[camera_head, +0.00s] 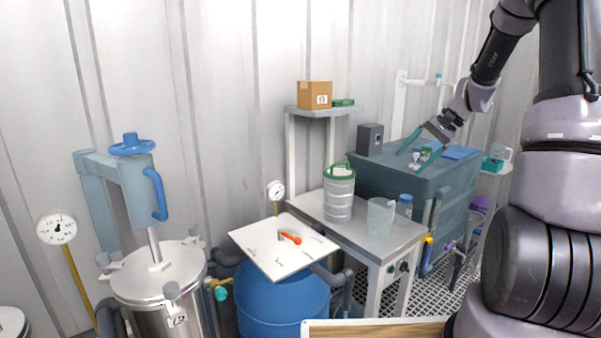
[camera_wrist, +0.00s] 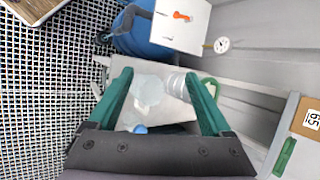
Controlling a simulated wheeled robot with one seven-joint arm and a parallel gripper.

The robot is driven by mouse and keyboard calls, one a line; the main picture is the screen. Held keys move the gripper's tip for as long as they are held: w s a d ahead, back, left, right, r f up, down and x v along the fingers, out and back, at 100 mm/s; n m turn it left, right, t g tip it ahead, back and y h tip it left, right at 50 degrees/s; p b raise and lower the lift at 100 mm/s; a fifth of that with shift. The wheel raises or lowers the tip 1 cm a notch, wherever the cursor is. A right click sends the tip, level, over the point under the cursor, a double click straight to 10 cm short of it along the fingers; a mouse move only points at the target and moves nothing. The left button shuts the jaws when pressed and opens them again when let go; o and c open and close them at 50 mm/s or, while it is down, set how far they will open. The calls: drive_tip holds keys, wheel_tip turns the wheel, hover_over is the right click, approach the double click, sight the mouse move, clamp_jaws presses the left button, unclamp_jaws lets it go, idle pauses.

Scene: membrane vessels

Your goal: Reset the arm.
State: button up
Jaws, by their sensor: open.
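My gripper (camera_head: 420,150) is open and empty, with two green fingers spread apart. In the head view it is at the upper right, in front of the dark blue-grey cabinet, at the end of my raised arm. The wrist view looks down between the fingers (camera_wrist: 158,100) at the grey table, with a translucent beaker (camera_wrist: 149,90) and a metal canister with a green rim (camera_wrist: 178,84) below. The fingers touch nothing that I can make out.
The grey side table (camera_head: 390,240) carries the canister (camera_head: 339,195), the beaker (camera_head: 380,218) and a blue-capped bottle (camera_head: 404,206). A blue barrel (camera_head: 270,305) bears a white board (camera_head: 255,240) with an orange-handled tool (camera_head: 290,238). A steel vessel (camera_head: 160,285) stands left. A shelf holds a cardboard box (camera_head: 314,95).

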drive_tip(key=s+a+r+n+t+h, duration=0.25)
drive_tip(key=s+a+r, duration=0.35)
drive_tip(key=s+r, duration=0.6)
drive_tip(key=s+a+r+n+t+h, duration=0.1)
drive_tip(key=s+r+t+h, duration=0.1)
drive_tip(key=s, duration=1.2)
wheel_tip(320, 180, up, 3)
drive_tip(key=shift+a+f+t+h, duration=0.2)
drive_tip(key=shift+t+h, duration=0.15)
drive_tip(key=shift+t, duration=0.2)
